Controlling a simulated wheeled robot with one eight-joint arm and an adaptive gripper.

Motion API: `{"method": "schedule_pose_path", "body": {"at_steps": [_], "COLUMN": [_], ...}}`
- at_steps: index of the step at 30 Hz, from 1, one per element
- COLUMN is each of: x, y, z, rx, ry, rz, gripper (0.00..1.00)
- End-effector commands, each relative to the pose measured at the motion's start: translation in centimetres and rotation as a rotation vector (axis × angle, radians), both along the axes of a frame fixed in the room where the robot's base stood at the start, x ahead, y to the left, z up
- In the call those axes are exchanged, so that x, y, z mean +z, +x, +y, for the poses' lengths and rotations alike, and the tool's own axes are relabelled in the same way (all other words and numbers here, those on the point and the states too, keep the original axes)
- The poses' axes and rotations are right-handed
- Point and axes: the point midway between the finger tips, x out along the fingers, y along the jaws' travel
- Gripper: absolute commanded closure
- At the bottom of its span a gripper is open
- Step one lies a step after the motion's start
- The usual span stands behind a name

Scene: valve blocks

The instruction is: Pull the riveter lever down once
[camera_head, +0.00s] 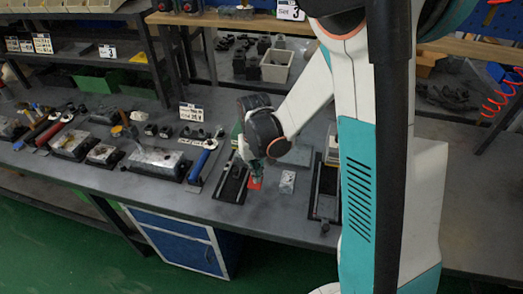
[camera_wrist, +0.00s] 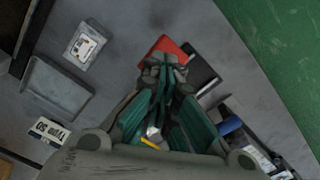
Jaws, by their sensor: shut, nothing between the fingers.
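A red flat piece (camera_head: 255,184) shows just below my gripper (camera_head: 257,170) in the head view, beside a dark base plate (camera_head: 228,190) on the bench. I cannot tell for sure whether this red piece is the riveter lever. In the wrist view the red piece (camera_wrist: 168,46) lies just beyond the fingertips of my gripper (camera_wrist: 165,66), with a black part (camera_wrist: 200,72) beside it. The teal fingers are shut with nothing between them. Whether the fingertips touch the red piece is unclear. My gripper hides much of the fixture.
A blue-handled tool (camera_head: 202,162) lies left of the gripper; it also shows in the wrist view (camera_wrist: 229,126). A small pale block (camera_head: 288,182) and a dark fixture (camera_head: 324,205) are to the right. Metal blocks (camera_head: 155,162) line the bench's left. The bench front edge is close.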

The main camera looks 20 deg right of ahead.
Motion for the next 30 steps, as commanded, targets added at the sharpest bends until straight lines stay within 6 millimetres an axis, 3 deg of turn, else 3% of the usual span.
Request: {"method": "schedule_pose_path", "body": {"at_steps": [17,30], "x": [-3.8,-0.1], "y": [-0.1,0.0], "z": [0.0,0.0], "rx": [0.000,0.000], "ry": [0.001,0.000], "rz": [0.002,0.000], "gripper": [1.00,1.00]}}
